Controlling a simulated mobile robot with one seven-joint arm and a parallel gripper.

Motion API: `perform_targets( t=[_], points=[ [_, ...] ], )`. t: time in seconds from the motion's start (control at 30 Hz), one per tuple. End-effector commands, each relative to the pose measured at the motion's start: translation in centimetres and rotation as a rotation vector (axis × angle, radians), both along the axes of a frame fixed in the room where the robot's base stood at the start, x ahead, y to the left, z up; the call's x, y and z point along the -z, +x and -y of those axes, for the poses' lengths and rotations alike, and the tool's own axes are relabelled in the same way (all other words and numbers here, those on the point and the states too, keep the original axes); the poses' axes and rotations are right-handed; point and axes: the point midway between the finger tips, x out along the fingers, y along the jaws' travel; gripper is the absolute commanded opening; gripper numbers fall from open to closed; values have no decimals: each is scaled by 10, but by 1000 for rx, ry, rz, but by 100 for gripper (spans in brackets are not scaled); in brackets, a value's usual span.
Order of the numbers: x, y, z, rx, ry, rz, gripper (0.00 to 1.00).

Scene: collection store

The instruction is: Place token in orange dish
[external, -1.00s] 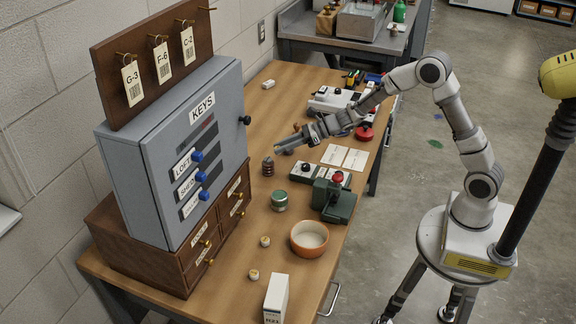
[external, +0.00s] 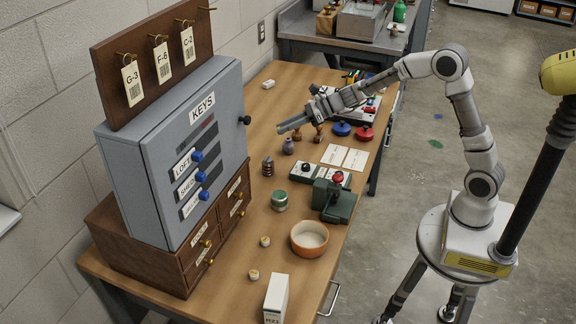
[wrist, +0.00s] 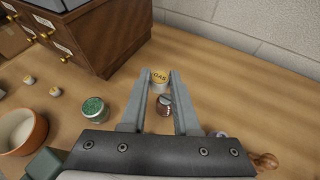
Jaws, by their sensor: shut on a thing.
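My gripper (external: 283,126) is raised above the table, behind the dark ribbed item. I cannot make the token out in the external view. The orange dish (external: 309,239), with a pale inside, stands empty near the table's front edge; it is partly cut off at the left of the wrist view (wrist: 22,130). Two other small tokens (external: 265,241) (external: 253,274) rest on the table left of the dish.
The dark ribbed item (external: 267,166) and a green tin (external: 279,200) stand between gripper and dish. A green device with a red knob (external: 336,200) stands beside the dish. The grey key cabinet (external: 180,160) rises at left. A white box (external: 276,298) stands in front.

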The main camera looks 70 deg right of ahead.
Motion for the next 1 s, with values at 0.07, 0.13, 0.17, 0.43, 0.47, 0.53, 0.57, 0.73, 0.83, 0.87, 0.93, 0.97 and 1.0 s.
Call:
perform_targets(
  t=[0.07,0.13,0.17,0.43,0.47,0.53,0.57,0.73,0.83,0.87,0.93,0.97,1.0],
  points=[
    [-10,0,0,-1,-1,-4,0],
    [-18,0,0,-1,-2,-9,0],
    [-21,0,0,0,-2,-12,0],
    [-1,-11,-56,-203,-14,-106,0],
    [1,-13,-64,-236,-17,-120,0],
    [9,-19,-83,-320,-29,-159,0],
    [13,-23,-91,-360,-37,-179,0],
    [35,-50,-145,-653,-114,-311,0],
    [48,-69,-171,-846,-190,-393,0],
    [52,-75,-177,-904,-218,-417,0],
    [60,-89,-191,-1037,-288,-469,0],
    [62,-94,-197,-1093,-321,-489,0],
    [65,-102,-203,-1169,-368,-515,0]
  ],
)
